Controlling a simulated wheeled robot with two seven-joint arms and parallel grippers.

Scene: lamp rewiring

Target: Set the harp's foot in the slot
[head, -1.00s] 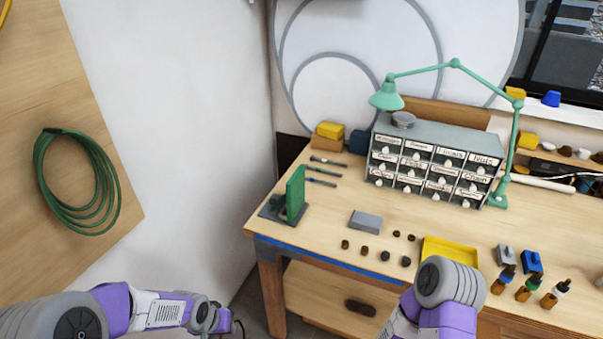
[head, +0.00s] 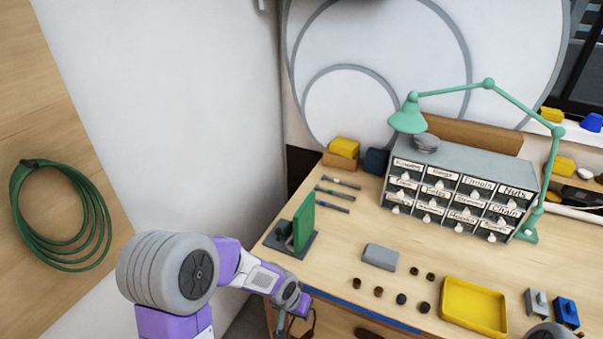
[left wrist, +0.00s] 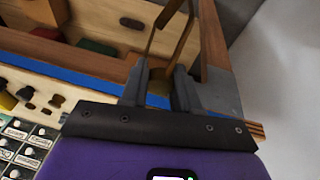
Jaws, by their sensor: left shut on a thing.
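My left gripper (head: 284,322) is low in the head view, in front of the bench's left front corner. In the left wrist view its two fingers (left wrist: 160,92) are shut on the harp (left wrist: 156,35), a thin brass-coloured loop. The harp reaches away from the fingers, and its far end is cut off by the frame. In the head view only a thin brown part of the harp (head: 314,322) shows beside the gripper. I cannot pick out the slot for certain. My right gripper is out of view.
A green upright plate (head: 304,228) on a dark base stands at the bench's left end. A grey block (head: 380,256), several small dark knobs and a yellow tray (head: 473,306) lie rightward. A labelled drawer cabinet (head: 455,200) and green lamp (head: 408,117) stand behind.

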